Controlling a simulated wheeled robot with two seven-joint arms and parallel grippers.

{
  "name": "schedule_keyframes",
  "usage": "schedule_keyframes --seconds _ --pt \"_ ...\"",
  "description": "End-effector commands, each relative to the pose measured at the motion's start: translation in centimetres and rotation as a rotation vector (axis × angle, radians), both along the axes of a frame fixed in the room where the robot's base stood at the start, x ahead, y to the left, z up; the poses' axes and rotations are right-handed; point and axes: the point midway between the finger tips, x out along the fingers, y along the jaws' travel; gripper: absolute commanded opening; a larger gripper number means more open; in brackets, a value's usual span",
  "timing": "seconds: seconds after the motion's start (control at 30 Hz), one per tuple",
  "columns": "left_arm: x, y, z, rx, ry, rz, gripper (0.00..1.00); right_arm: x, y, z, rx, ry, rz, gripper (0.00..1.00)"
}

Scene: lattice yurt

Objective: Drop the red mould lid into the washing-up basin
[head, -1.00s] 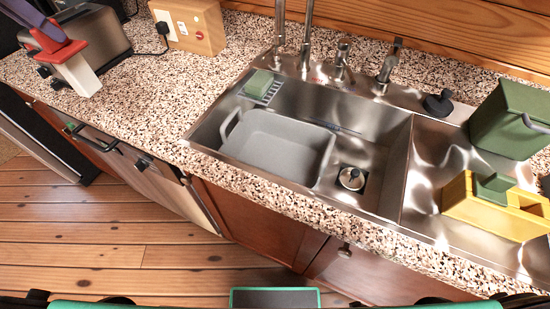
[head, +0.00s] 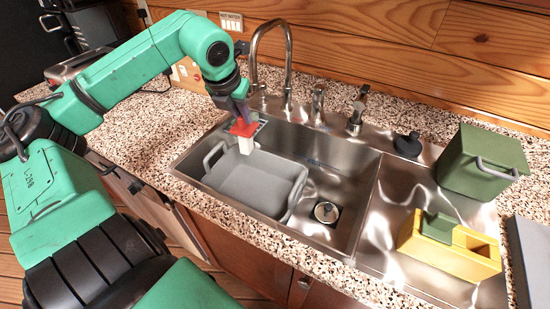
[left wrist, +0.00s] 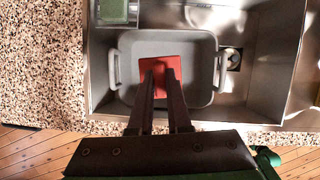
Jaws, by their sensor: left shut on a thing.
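The red mould lid (head: 243,128), with a white block under it, is held by my left gripper (head: 239,114). The left wrist view shows the lid as a red square (left wrist: 172,63) at the tips of my left gripper (left wrist: 160,80). The grey washing-up basin (head: 262,188) sits in the left part of the steel sink. It also shows in the left wrist view (left wrist: 202,48), with the lid over its floor, left of middle. In the head view the lid and white block overlap the basin's back left rim. My right gripper is out of view.
The sink drain (head: 326,211) is right of the basin. A tall tap (head: 288,70) stands behind the sink. A green bin (head: 480,162) and a yellow box (head: 450,250) stand on the right. A green sponge (left wrist: 113,10) lies in a rack beside the basin.

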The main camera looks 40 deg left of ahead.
Motion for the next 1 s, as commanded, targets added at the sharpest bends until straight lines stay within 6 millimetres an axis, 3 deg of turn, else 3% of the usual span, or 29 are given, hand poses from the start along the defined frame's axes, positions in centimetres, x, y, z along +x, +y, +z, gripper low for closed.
schedule_keyframes --seconds 0.33,0.67,0.7,0.77,1.0 --pt "0.0 0.0 -5.1 -0.002 0.002 -0.002 0.00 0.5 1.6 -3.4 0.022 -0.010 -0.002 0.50" --pt "0.0 0.0 -5.7 0.000 0.000 -0.002 0.00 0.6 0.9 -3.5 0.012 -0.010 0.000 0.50" --pt "0.0 0.0 -5.7 0.000 0.000 -0.002 0.27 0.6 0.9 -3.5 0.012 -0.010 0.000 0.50" --pt "0.0 0.0 -5.7 0.000 0.000 -0.002 0.50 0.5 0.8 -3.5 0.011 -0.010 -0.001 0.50" --pt "0.0 0.0 -5.7 0.000 0.000 -0.003 0.51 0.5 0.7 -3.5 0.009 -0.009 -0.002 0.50"
